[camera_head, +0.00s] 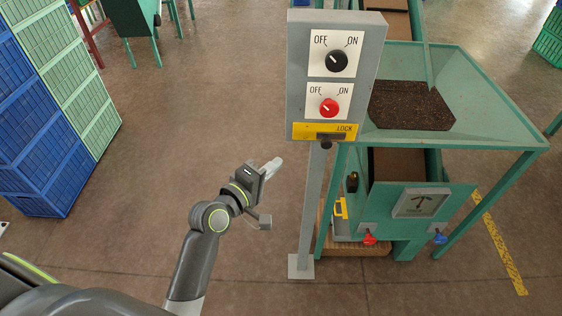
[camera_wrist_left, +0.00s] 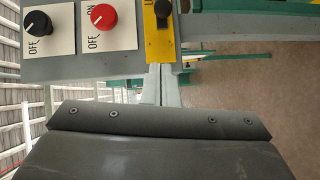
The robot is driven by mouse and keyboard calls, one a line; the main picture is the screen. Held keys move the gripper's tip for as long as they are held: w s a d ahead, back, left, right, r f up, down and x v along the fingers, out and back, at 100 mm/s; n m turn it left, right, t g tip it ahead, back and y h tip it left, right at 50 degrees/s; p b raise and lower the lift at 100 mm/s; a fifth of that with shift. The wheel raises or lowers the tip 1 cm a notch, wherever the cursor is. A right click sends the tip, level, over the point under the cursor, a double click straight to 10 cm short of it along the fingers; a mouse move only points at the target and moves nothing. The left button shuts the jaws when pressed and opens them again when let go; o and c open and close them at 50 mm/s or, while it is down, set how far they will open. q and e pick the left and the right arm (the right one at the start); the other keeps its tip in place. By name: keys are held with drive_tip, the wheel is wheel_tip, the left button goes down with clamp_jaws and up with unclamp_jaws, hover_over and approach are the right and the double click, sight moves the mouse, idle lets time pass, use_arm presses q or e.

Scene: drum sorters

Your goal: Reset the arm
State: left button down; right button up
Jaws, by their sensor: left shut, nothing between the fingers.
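My left arm comes in from the lower left in the head view. Its left gripper (camera_head: 271,167) is shut and empty, left of the control post and below the grey control box (camera_head: 375,70). The box carries a black knob (camera_head: 336,61) and a red knob (camera_head: 329,107), each on a white OFF/ON plate, and a yellow LOCK plate (camera_head: 301,130) with a dark latch. The left wrist view shows the black knob (camera_wrist_left: 37,22), the red knob (camera_wrist_left: 103,16) and the yellow plate (camera_wrist_left: 160,44) beyond the gripper. The fingertips there are pale and together. My right gripper is not in view.
The green sorter (camera_head: 497,144) with dark material (camera_head: 410,105) in its hopper stands right of the post (camera_head: 309,210). Red (camera_head: 370,239) and blue (camera_head: 439,238) handles sit low on it. Stacked blue and green crates (camera_head: 60,60) stand at left. Floor between is clear.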

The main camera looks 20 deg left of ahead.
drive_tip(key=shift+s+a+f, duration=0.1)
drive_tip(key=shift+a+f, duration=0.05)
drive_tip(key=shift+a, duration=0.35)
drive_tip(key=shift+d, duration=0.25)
